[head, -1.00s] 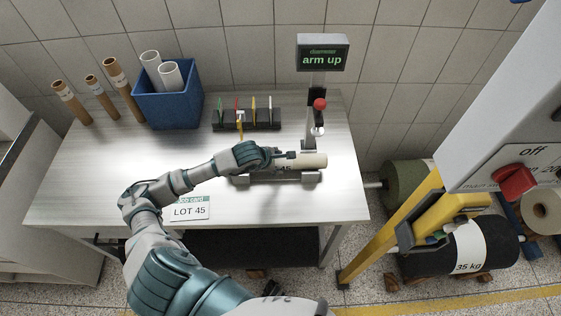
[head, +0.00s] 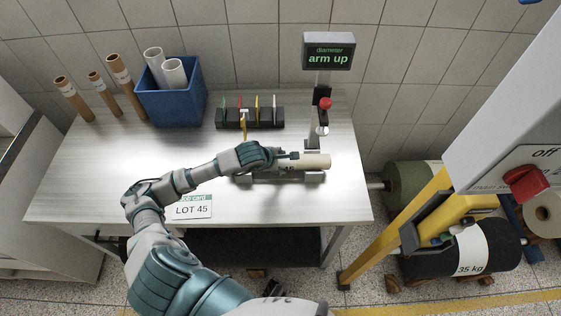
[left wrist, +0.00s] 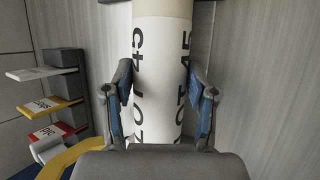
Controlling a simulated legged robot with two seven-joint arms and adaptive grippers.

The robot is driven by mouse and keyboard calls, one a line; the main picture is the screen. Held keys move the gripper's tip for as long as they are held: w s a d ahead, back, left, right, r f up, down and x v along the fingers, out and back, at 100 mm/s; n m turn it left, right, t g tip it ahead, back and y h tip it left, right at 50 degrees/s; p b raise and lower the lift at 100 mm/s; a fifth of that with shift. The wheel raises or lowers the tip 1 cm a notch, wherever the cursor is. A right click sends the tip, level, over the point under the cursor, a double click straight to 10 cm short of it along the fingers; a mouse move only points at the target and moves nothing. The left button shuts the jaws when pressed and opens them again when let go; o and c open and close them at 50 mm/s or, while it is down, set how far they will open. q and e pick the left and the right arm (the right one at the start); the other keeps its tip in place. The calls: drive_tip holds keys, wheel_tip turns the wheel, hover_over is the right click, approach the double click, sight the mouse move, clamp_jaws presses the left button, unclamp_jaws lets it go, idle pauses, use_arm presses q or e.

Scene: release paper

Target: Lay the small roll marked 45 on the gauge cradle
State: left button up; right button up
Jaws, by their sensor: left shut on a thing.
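The small roll (head: 315,161) is pale, with a white label. In the left wrist view the roll (left wrist: 158,70) shows black print with "45" on it. My left gripper (head: 290,157) is shut on the roll, with one finger on each side of it in the left wrist view (left wrist: 160,97). The roll lies level along the grey gauge cradle (head: 282,178), directly over it. I cannot tell whether it touches the cradle's supports. The gripper hides the roll's left end. My right gripper is not in view.
A gauge post with a red-topped plunger (head: 324,104) stands behind the roll; its display (head: 329,51) reads "diameter arm up". A rack of coloured cards (head: 250,120), a blue bin (head: 172,100) and brown tubes (head: 120,75) stand behind. A "LOT 45" card (head: 192,208) lies in front. The table's left part is clear.

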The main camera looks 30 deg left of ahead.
use_arm(q)
drive_tip(key=shift+s+f, duration=0.15)
drive_tip(key=shift+f, duration=0.25)
drive_tip(key=shift+s+f+b, duration=0.1)
drive_tip(key=shift+f+b, duration=0.15)
drive_tip(key=shift+b, duration=0.1)
drive_tip(key=o, duration=1.6)
drive_tip(key=shift+f, duration=0.1)
drive_tip(key=shift+o, duration=0.2)
drive_tip(key=shift+w, duration=0.3)
drive_tip(key=shift+s+a+r, duration=0.1)
drive_tip(key=shift+s+r, duration=0.15)
drive_tip(key=shift+r, duration=0.35)
drive_tip(key=v, duration=1)
drive_tip(key=shift+s+r, duration=0.2)
drive_tip(key=shift+r, duration=0.05)
drive_tip(key=shift+a, duration=0.1)
